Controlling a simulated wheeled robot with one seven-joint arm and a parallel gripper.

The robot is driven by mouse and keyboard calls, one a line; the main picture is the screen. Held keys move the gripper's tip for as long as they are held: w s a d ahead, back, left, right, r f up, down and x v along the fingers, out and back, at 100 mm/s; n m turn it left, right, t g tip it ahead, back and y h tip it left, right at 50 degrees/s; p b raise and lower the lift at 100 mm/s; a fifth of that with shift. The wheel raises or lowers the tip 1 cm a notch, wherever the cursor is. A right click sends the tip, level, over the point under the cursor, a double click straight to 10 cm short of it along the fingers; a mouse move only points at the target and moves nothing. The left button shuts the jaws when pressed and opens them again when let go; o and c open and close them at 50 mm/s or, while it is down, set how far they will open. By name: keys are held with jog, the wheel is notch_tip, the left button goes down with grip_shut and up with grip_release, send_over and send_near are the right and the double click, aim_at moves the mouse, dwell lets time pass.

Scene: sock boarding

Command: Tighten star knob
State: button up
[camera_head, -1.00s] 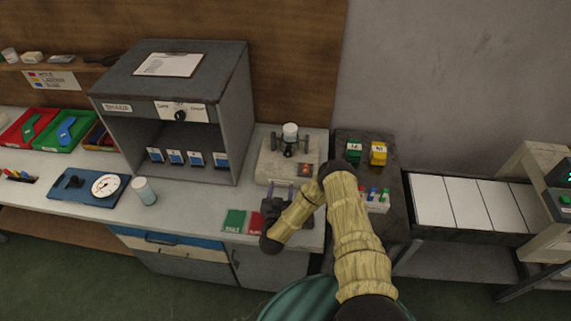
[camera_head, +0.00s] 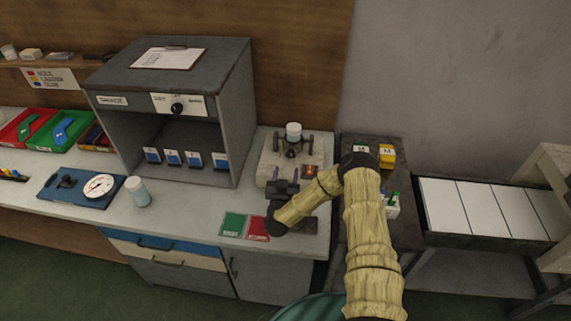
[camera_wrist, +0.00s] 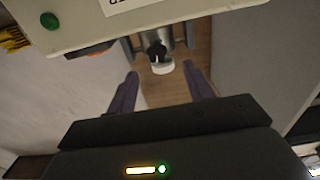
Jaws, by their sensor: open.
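The dark star knob (camera_head: 292,152) is on the front of the small grey machine (camera_head: 268,165) on the bench. A white-topped cylinder (camera_head: 293,131) stands above it. My gripper (camera_head: 286,172) is in front of the machine, its fingers apart and pointing at it. In the wrist view, which looks inverted, the knob (camera_wrist: 157,49) appears as a dark shape against a silver cylinder. It lies beyond the gap between my open fingertips (camera_wrist: 160,73), and nothing is held. The knob's exact shape and its distance from the fingers are hard to judge.
A green card (camera_head: 233,224) and a red card (camera_head: 258,229) lie on the bench near my gripper. A grey open-fronted cabinet (camera_head: 240,120) stands left of the machine. A yellow block (camera_head: 387,155) is on the dark side table to the right. The bench between cabinet and cards is clear.

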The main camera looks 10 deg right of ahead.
aim_at(290, 156)
jog(key=b+x, duration=0.1)
jog(key=x, duration=0.2)
jog(key=d+b+x, duration=0.1)
jog(key=b+x, duration=0.1)
jog(key=x, duration=0.2)
jog(key=shift+s+f, duration=0.15)
jog(key=shift+w, duration=0.4)
jog(key=shift+a, duration=0.1)
